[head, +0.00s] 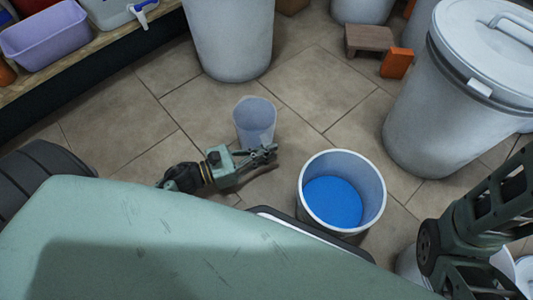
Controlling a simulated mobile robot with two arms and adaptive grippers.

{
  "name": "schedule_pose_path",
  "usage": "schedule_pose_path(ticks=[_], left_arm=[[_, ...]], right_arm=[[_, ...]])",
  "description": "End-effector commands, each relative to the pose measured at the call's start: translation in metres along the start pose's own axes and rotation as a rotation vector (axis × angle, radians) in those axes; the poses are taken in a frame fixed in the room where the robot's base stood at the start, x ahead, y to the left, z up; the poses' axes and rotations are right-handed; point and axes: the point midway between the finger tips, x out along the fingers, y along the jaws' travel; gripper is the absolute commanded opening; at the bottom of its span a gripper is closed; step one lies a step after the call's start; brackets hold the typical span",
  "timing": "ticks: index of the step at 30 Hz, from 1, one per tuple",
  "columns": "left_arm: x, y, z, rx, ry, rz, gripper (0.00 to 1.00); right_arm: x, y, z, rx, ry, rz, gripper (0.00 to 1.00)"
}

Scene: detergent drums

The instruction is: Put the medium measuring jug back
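A translucent, pale grey-blue jug (255,118) stands upright near the middle of the head view, its open top facing up. My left gripper (266,155) is at the near side of the jug's base and overlaps its lower edge in the picture. I cannot tell whether its fingers touch the jug or are closed on it. The jug's base is partly hidden behind the gripper. My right arm shows at the lower right, but its fingertips are not visible.
A white bucket with blue contents (333,203) stands right of my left gripper. A large lidded drum (440,115) is at right, another drum (230,40) at the back. A wooden shelf (95,48) holds a purple tub (47,42). A small stool (369,38) stands behind; tiled floor lies between.

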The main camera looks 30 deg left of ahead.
Motion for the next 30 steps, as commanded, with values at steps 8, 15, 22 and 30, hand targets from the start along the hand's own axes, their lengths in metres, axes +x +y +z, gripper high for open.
schedule_pose_path(ticks=[8,15,22,30], left_arm=[[0.0005,0.0,-0.0004,0.001,-0.002,-0.001,0.0],[0.0004,-0.0001,-0.0023,0.0,-0.002,-0.001,0.17],[0.0003,-0.0001,-0.0023,0.0,-0.001,-0.001,0.23],[0.0003,-0.0001,-0.0013,0.0,-0.001,-0.001,0.23]], right_arm=[[-0.0011,-0.0004,-0.0006,0.0,0.0,-0.001,0.4],[-0.0023,-0.0007,-0.0011,0.0,0.0,-0.001,0.4],[-0.0023,-0.0006,-0.001,0.0,0.0,-0.001,0.4],[-0.0015,-0.0003,-0.0006,0.0,0.0,-0.001,0.4]])
